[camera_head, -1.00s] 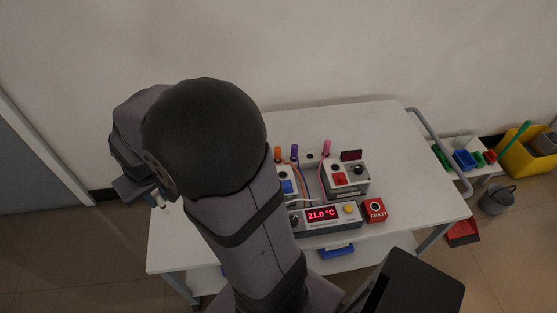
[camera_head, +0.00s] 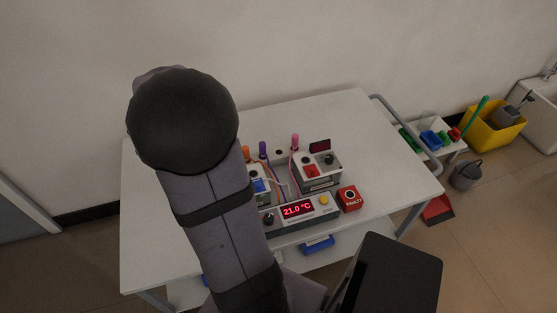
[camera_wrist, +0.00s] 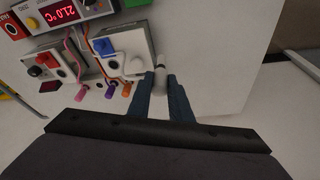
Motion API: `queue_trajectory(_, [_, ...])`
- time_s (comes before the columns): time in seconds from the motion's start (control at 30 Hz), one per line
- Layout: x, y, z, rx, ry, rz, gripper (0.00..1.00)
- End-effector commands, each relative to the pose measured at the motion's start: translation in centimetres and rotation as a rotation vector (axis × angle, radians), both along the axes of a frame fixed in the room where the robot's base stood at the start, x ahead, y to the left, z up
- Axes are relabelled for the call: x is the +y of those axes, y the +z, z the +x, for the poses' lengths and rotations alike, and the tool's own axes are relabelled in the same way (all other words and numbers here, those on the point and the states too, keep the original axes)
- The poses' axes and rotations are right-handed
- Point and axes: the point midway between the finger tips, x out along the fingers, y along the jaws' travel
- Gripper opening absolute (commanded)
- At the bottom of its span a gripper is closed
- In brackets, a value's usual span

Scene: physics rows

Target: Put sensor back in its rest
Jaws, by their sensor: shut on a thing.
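My gripper (camera_wrist: 160,88) is shut on a small pale cylinder with a dark band, the sensor (camera_wrist: 159,78), in the wrist view. It is held over or near the white table top, beside the grey box with the blue switch; its height is unclear. In the head view my arm hides gripper and sensor. Orange (camera_head: 262,148), purple (camera_head: 263,146) and pink (camera_head: 295,141) handles stand in a row behind the boxes. A dark round hole (camera_head: 279,152) shows between the purple and pink ones; I cannot tell whether it is the rest.
The display box (camera_head: 298,210) reads 21.0 °C. A box with a red switch (camera_head: 318,170) and a red FAULTY block (camera_head: 349,198) stand to the right. Coloured cables run among the boxes. The white table (camera_head: 385,165) is clear at its right side.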

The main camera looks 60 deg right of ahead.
Motion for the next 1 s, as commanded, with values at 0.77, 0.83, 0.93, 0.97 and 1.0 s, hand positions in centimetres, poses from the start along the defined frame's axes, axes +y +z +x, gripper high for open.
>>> queue_trajectory(0.77, [-16.5, -2.1, -5.0, 0.0, -0.73, -0.001, 0.0])
queue_trajectory(0.83, [-17.9, -2.3, -5.5, 0.0, -0.79, -0.002, 0.0])
queue_trajectory(0.93, [-19.6, -2.4, -6.0, 0.0, -0.865, -0.001, 0.0])
queue_trajectory(0.97, [-20.1, -2.5, -6.1, 0.0, -0.889, -0.001, 0.0])
queue_trajectory(1.0, [-20.7, -2.5, -6.3, 0.001, -0.918, -0.001, 0.0])
